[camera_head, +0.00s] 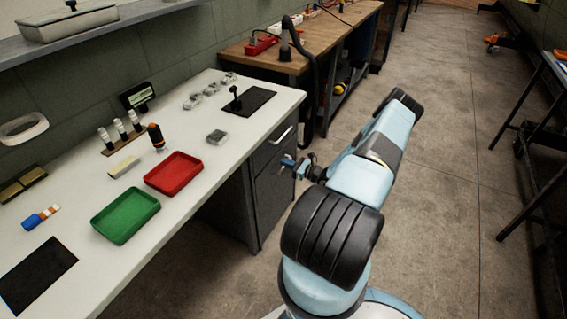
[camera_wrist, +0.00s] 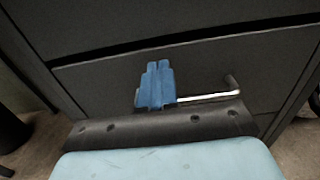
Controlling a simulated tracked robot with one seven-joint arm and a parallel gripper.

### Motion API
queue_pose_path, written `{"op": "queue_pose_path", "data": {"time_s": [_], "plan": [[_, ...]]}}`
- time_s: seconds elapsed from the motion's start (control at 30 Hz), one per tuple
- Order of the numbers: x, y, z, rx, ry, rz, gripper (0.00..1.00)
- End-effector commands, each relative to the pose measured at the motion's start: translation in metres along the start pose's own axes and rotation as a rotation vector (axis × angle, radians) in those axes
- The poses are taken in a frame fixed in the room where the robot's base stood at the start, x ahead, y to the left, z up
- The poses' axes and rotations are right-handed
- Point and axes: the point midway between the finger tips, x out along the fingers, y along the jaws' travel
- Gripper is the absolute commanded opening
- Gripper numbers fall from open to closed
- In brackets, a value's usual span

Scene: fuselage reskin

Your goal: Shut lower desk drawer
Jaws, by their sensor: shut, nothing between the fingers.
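The lower desk drawer (camera_wrist: 225,65) is a dark grey front with a pale bar handle (camera_wrist: 208,97), seen close up in the wrist view. In the head view its front (camera_head: 272,195) lies under the worktop, below the upper drawer; it looks close to flush, but I cannot tell whether a small gap remains. My gripper (camera_wrist: 156,84) has blue fingers, shut and empty, in front of the lower drawer and beside its handle; contact cannot be told. In the head view my gripper (camera_head: 293,165) is at the drawer unit, partly hidden by my arm.
The white desk (camera_head: 185,215) carries a red tray (camera_head: 173,172), a green tray (camera_head: 125,215) and small tools. A wooden bench (camera_head: 330,40) stands beyond it. Open concrete floor (camera_head: 440,180) lies right of my arm, with a dark table (camera_head: 540,100) at the far right.

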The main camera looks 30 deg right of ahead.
Motion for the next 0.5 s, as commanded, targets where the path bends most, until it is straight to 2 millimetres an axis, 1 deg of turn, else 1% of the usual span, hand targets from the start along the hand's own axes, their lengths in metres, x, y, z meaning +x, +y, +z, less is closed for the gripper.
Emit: {"op": "queue_pose_path", "data": {"time_s": [0.3, 0.4, 0.5], "plan": [[-0.063, -0.003, -0.001, 0.000, 0.003, -0.003, 0.00], [-0.081, -0.003, -0.001, 0.000, 0.003, -0.003, 0.00], [-0.093, -0.003, -0.001, 0.000, 0.003, -0.003, 0.00]]}}
